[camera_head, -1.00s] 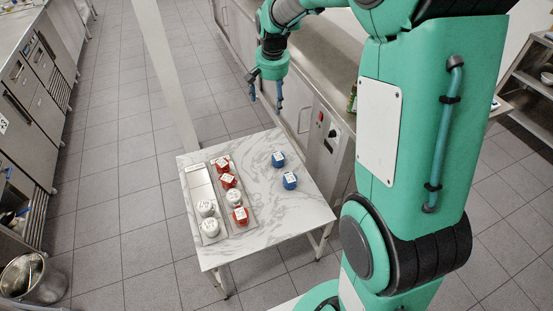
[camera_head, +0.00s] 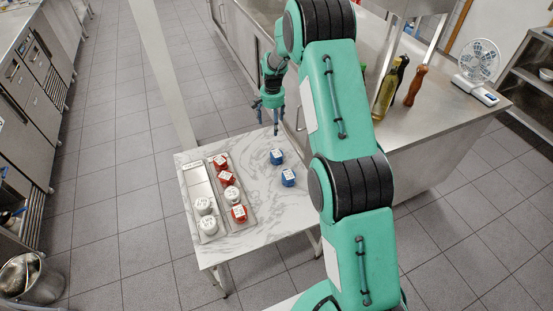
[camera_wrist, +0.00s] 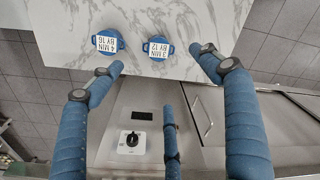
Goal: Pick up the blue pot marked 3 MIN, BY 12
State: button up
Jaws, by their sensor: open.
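Two blue pots stand on the marble-topped table. In the wrist view, the right one reads 3 MIN, BY 12 (camera_wrist: 157,48); the left one reads 4 MIN, BY 16 (camera_wrist: 110,43). In the head view the labels are too small to read; by the layout, the 3 MIN pot (camera_head: 277,157) is the farther one and the 4 MIN pot (camera_head: 288,177) the nearer. My gripper (camera_head: 268,128) is open and empty, above and beyond the table's far edge, apart from both pots. In the wrist view its blue fingers (camera_wrist: 156,60) spread below and beside the 3 MIN pot.
On the table (camera_head: 258,225), a metal tray (camera_head: 197,180) and another beside it hold red pots (camera_head: 239,213) and white pots (camera_head: 208,226). A steel counter (camera_head: 350,60) stands close behind, with bottles (camera_head: 385,97) and a fan (camera_head: 481,62). A pale post (camera_head: 160,70) rises behind the table.

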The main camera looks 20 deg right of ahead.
send_over(277, 153)
notch_tip(277, 153, down, 11)
jog(key=shift+w+a+f+m+g, duration=0.2)
jog(key=shift+w+a+m+g, duration=0.1)
jog(key=shift+a+m, duration=0.1)
jog(key=shift+s, duration=0.1)
jog(key=shift+d+f+b, duration=0.1)
jog(key=shift+f+b, duration=0.85)
jog(key=shift+f, duration=3.35)
jog(key=shift+f, duration=0.1)
jog(key=shift+s+d+f+b, duration=0.15)
jog(key=shift+f+b, duration=0.25)
jog(key=shift+f, duration=0.85)
jog(key=shift+s+f+b, duration=0.1)
jog(key=shift+f+b, duration=0.3)
jog(key=shift+f, duration=0.8)
jog(key=c, duration=1.5)
